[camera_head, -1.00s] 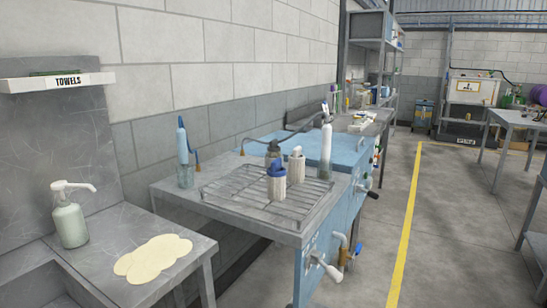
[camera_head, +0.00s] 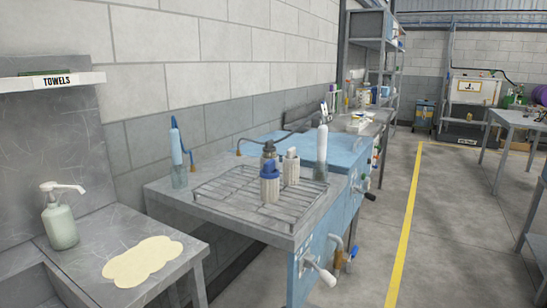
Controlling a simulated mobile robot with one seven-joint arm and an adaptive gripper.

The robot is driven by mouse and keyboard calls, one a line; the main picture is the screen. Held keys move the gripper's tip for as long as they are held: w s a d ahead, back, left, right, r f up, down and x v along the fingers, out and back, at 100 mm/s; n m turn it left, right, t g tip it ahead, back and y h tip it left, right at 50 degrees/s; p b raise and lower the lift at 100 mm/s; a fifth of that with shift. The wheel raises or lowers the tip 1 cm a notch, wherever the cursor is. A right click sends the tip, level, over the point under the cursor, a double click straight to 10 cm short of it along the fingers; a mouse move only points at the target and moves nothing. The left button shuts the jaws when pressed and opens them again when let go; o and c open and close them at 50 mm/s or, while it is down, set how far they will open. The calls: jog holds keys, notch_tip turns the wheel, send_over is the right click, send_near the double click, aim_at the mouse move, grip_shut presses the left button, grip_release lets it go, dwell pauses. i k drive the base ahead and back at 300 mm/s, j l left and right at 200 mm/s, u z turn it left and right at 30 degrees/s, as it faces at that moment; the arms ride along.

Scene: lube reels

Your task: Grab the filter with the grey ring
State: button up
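Three cartridge-like filters stand upright and close together on a wire rack (camera_head: 222,198) on the grey bench. The one at the back left has a dark grey top (camera_head: 269,150) and looks like the filter with the grey ring; its lower part is mostly hidden by the blue-ringed filter (camera_head: 269,186) in front. A filter with a whitish top (camera_head: 291,168) stands just to the right. The rings are small, so fine detail is unclear. My gripper is not in view.
On the bench, a blue-and-clear bottle (camera_head: 178,155) stands left and a tall white cylinder (camera_head: 321,152) right. Valve handles (camera_head: 322,274) stick out from the bench front.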

aim_at(269, 150)
jog(key=i+l, duration=0.15)
jog(key=l, duration=0.2)
jog(key=i+l, duration=0.1)
jog(key=l, duration=0.3)
jog(key=i+l, duration=0.15)
jog(key=l, duration=0.2)
jog(key=i+l+u, duration=0.1)
jog(key=l+u, duration=0.2)
jog(key=u, duration=0.15)
jog(key=l+u, duration=0.45)
jog(key=j+u, duration=0.1)
jog(key=u, duration=0.45)
jog(key=i+l, duration=0.05)
